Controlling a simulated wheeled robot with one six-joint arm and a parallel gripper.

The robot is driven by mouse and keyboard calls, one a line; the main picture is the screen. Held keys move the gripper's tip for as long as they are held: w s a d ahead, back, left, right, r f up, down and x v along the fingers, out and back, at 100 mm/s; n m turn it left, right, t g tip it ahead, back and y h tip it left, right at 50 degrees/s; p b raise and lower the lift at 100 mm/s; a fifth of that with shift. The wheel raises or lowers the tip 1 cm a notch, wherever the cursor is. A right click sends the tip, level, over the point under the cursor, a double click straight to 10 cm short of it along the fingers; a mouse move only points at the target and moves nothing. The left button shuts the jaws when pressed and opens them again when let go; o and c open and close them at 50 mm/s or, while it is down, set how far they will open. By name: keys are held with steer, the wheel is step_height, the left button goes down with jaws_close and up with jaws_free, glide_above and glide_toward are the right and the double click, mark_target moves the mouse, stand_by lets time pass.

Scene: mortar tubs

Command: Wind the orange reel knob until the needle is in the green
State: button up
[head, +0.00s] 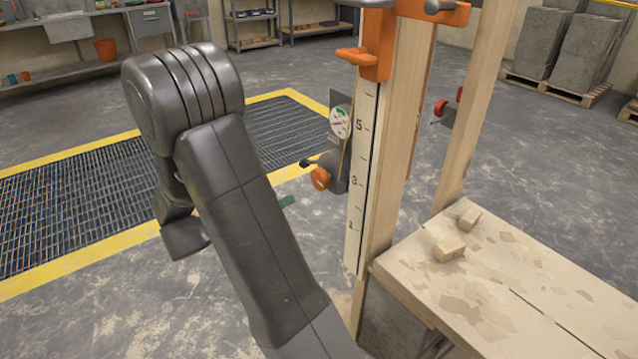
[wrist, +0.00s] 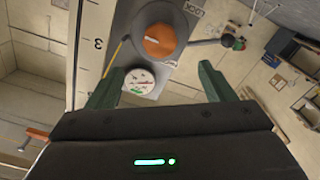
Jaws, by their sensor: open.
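The orange reel knob (head: 320,179) sits on a grey reel housing beside the upright scale board. In the wrist view the knob (wrist: 159,40) lies ahead, between and beyond my fingertips. The round white gauge (head: 340,122) is above the knob in the head view and shows a green patch near its top; its needle is too small to read. The gauge also shows in the wrist view (wrist: 138,84). My gripper (wrist: 162,68) is open and empty, its two green fingers apart and not touching the knob. In the head view my arm hides most of it.
A dark lever with a ball end (wrist: 232,42) sticks out beside the knob. The scale board (head: 362,180) and wooden posts stand close by. A wooden bench (head: 500,290) with small blocks is at the right. The floor left of the reel is open, with a yellow-edged grating (head: 80,200).

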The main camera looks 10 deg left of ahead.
mark_target(317, 181)
steer(key=b+x, duration=0.2)
steer(key=x, duration=1)
steer(key=shift+w+d, duration=0.25)
steer(key=c, duration=1)
